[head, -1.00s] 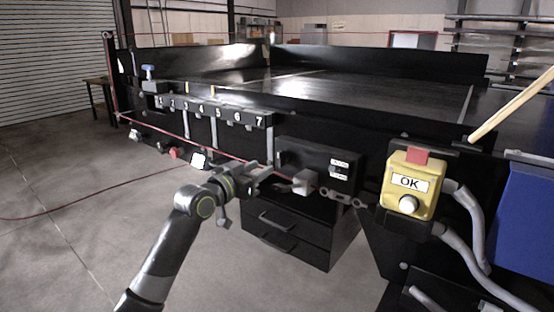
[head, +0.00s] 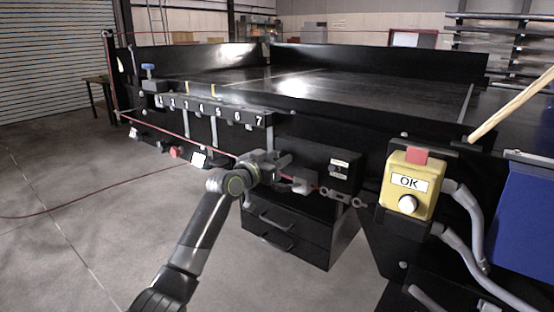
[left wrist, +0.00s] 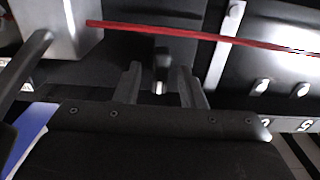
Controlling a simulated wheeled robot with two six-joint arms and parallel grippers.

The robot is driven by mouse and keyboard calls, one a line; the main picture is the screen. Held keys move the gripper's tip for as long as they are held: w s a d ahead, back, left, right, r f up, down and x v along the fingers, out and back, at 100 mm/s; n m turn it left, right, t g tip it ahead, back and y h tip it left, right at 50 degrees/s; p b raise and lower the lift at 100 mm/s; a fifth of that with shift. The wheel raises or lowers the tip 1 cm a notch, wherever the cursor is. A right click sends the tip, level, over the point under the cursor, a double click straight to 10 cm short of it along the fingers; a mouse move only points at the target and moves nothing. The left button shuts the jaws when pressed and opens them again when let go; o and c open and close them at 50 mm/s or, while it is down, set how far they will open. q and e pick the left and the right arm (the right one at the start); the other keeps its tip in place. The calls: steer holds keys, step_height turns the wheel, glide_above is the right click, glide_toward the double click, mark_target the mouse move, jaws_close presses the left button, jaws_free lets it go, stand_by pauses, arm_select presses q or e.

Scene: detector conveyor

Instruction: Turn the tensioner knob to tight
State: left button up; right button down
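A small dark knob-like piece with a pale tip (left wrist: 160,72) shows in the left wrist view; I take it for the tensioner knob. My left gripper (left wrist: 158,88) has its fingers spread either side of it, with gaps on both sides, so nothing is clamped. In the head view my left gripper (head: 287,164) is at the left end of a black box (head: 318,160), and hides that end. The box's front carries small labels (head: 339,163), too small to read. My right gripper is in no view.
A red cord (head: 215,149) runs past my gripper to a grey block (head: 301,181). The numbered rail (head: 210,111) is above left, black drawers (head: 285,232) below. A yellow OK button box (head: 408,184) and blue bin (head: 520,215) stand right.

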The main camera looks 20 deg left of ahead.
arm_select(q)
jaws_close()
steer(key=shift+f, duration=0.1)
arm_select(e)
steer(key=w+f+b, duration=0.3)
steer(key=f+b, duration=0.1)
steer(key=b, duration=0.3)
arm_select(q)
steer(key=shift+d+f+m+b, duration=0.15)
steer(key=shift+m+b, duration=0.85)
steer(key=shift+m, duration=3.5)
steer(key=shift+d+f+m+b, duration=0.1)
steer(key=shift+m+b, duration=0.9)
steer(key=shift+m, duration=3.5)
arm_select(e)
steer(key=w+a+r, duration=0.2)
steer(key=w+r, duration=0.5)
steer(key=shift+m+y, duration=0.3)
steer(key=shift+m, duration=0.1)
arm_select(q)
steer(key=shift+s, duration=0.1)
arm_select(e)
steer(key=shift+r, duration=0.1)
arm_select(q)
jaws_free()
